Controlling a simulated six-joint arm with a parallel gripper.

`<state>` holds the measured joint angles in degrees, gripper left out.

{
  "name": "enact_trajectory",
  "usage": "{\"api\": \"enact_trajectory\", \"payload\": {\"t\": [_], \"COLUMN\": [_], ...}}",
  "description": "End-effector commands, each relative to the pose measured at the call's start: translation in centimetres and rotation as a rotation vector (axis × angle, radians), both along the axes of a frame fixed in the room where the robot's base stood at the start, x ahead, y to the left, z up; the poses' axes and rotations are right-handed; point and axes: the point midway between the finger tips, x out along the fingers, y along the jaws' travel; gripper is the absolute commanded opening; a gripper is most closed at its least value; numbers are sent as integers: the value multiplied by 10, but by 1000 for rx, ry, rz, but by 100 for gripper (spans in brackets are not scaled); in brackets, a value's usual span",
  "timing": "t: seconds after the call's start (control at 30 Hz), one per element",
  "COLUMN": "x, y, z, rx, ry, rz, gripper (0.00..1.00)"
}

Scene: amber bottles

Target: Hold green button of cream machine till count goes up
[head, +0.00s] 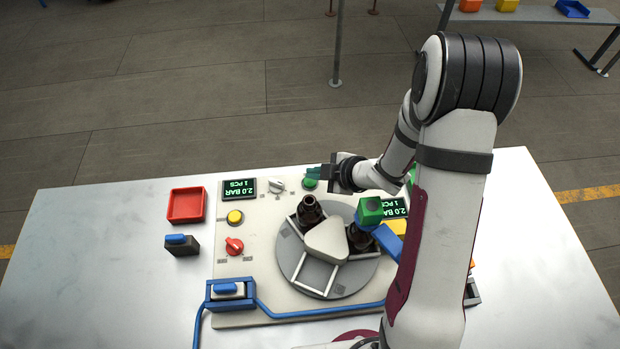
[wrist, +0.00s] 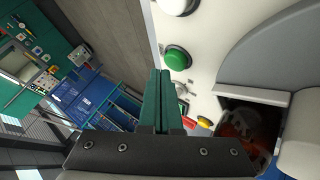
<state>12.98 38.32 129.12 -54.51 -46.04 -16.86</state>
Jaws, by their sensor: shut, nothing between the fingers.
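The cream machine (head: 262,290) lies on a metal table. Its green button (head: 310,184) is at the back edge, right of a white knob (head: 276,186). The left display (head: 239,188) reads 2.0 BAR, 1 PCS.
A turntable (head: 285,262) holds amber bottles (head: 309,212). A yellow button (head: 235,217) and red knob (head: 234,246) are at left. A red tray (head: 187,205) sits left; the table's far left is clear.

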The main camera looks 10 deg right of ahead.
Motion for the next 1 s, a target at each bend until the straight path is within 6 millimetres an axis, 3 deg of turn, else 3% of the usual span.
{"api": "enact_trajectory", "payload": {"t": [0.37,0.8,1.0], "x": [0,1,0], "y": [0,0,0], "z": [5,48,54], "rx": [1,1,1], "ry": [-1,-2,0], "rz": [0,0,-1], "gripper": [0,0,0]}}
